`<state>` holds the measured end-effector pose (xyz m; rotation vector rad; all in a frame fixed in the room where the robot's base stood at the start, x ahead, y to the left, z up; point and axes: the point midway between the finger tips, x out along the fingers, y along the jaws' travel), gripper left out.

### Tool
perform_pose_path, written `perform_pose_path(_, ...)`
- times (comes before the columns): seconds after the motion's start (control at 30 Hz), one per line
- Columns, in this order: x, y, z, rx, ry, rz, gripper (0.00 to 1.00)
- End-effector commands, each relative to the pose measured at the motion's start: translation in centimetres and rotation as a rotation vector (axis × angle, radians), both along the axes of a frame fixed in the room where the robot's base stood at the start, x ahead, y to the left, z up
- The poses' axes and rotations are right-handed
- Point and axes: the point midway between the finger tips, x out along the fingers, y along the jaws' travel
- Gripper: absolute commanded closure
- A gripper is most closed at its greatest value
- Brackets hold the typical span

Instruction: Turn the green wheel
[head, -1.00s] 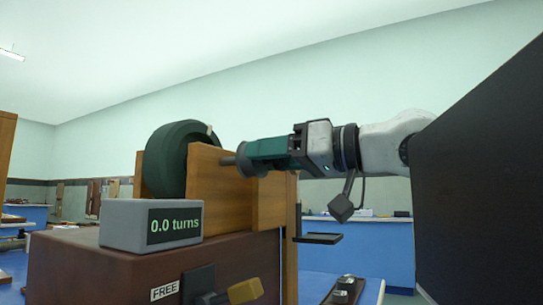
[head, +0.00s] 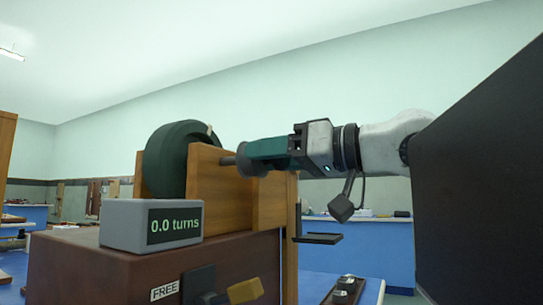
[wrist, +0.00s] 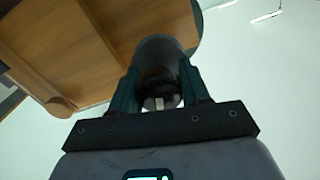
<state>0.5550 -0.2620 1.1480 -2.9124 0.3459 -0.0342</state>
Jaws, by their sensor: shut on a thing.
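The dark green wheel (head: 172,160) stands upright between wooden boards on top of a brown box, with a small pale mark on its upper rim. A thin shaft with a grey round knob (head: 243,160) sticks out of the right-hand wooden board. My gripper (head: 258,156), with green fingers, reaches in from the right and is shut on the grey knob. In the wrist view the knob (wrist: 160,53) sits between my two fingers (wrist: 160,88). The display (head: 174,224) reads 0.0 turns. My fingers partly hide the knob.
A lever with a yellow handle (head: 244,290) is on the box front beside a label reading FREE (head: 165,291). The wooden board (head: 205,172) stands close to my fingertips. Blue benches (head: 355,240) stand behind. The air above my arm is clear.

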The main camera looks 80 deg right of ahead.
Motion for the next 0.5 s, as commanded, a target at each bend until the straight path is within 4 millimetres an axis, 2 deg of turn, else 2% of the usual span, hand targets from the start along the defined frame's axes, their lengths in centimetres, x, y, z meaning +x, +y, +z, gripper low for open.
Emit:
perform_pose_path(0.03, 0.02, -0.15, 0.51, -0.004, -0.011, -0.002, 1.0)
perform_pose_path(0.4, 0.02, -0.15, 0.51, -0.003, -0.012, -0.002, 1.0)
perform_pose_path(0.43, 0.02, -0.15, 0.51, -0.003, -0.012, -0.002, 0.53)
perform_pose_path(0.5, 0.01, -0.15, 0.47, -0.003, -0.011, -0.001, 0.46)
